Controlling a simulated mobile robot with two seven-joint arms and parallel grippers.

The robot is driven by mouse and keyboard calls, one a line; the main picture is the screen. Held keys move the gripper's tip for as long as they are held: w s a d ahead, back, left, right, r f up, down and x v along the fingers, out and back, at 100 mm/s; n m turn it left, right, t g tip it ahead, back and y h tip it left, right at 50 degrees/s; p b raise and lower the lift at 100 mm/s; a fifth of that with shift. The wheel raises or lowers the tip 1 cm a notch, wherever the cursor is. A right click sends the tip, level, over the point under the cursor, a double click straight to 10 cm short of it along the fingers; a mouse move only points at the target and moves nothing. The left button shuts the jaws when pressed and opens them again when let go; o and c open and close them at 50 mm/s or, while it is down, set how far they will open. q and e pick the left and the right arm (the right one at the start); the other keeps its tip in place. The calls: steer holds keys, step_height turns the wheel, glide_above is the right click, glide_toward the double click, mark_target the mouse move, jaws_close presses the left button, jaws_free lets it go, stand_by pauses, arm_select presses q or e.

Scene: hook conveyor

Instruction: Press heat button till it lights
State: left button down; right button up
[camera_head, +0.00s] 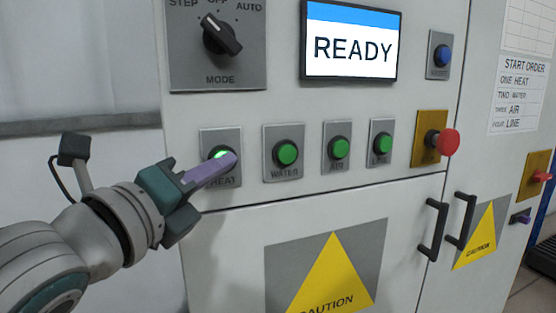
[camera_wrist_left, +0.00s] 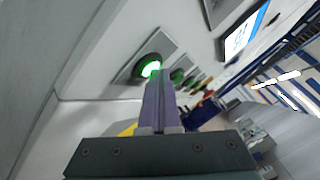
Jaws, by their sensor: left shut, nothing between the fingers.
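The heat button (camera_head: 219,151) is a round green button on a grey plate marked HEAT, at the left of the button row. It glows bright, paler than the other green buttons. My left gripper (camera_head: 235,157) is shut and empty, its purple fingertips in front of the button and hiding part of it. In the left wrist view the heat button (camera_wrist_left: 150,68) shines whitish green just beyond the tips of my left gripper (camera_wrist_left: 158,84). The tips look to be at the button; I cannot tell for certain whether they touch. My right gripper is not in view.
The water button (camera_head: 287,153) and air button (camera_head: 339,147) are right of it, with another green button, then a red knob (camera_head: 448,142) sticking out. The mode switch (camera_head: 220,35) is above. The screen (camera_head: 350,48) reads READY. Black handles (camera_head: 433,229) stick out at lower right.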

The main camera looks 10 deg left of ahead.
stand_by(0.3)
arm_select(q)
steer(key=shift+s+d+p, duration=0.3)
steer(key=shift+s+d, duration=0.1)
steer(key=shift+s, duration=0.25)
steer(key=s+d, duration=0.1)
steer(key=s, duration=0.1)
steer(key=s+d+p, duration=0.1)
steer(key=s+d, duration=0.1)
steer(key=shift+s, duration=0.1)
stand_by(0.7)
